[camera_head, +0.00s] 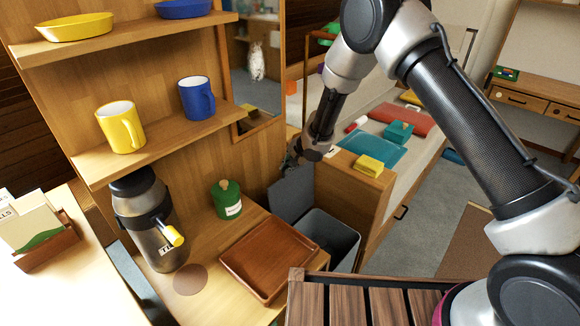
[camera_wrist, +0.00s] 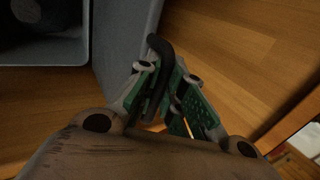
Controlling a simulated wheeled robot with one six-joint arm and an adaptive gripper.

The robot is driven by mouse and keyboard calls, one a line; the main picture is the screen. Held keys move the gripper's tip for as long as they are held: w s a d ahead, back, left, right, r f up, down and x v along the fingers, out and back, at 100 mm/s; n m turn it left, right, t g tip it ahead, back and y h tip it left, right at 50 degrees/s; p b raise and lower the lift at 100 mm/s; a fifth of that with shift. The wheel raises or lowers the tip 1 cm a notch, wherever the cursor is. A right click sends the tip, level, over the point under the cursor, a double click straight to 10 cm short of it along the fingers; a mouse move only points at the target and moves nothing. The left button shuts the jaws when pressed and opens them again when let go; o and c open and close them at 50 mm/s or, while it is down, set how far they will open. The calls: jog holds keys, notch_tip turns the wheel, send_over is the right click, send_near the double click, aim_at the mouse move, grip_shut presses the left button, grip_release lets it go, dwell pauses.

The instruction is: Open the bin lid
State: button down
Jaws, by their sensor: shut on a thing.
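The grey bin (camera_head: 345,236) stands on the floor between the wooden shelf unit and a wooden cabinet, its top uncovered. Its dark grey lid (camera_head: 291,195) is raised, standing steeply at the bin's left edge. My gripper (camera_head: 296,152) is at the top of the lid. In the wrist view, my gripper (camera_wrist: 168,100) is shut on the lid's dark curved handle (camera_wrist: 158,48). The lid (camera_wrist: 118,35) shows there as a grey panel, with the open bin (camera_wrist: 55,50) to its left and something dark inside. The lid's hinge is hidden.
A brown tray (camera_head: 268,258), green canister (camera_head: 226,201) and steel flask (camera_head: 150,222) stand on the counter left of the bin. The wooden cabinet (camera_head: 352,190) is close on the right, with a yellow block (camera_head: 369,164) on top. Open floor (camera_head: 428,228) lies beyond it.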

jog(key=c, duration=1.5)
grip_release()
jog(key=shift+a, duration=0.1)
jog(key=v, duration=1.2)
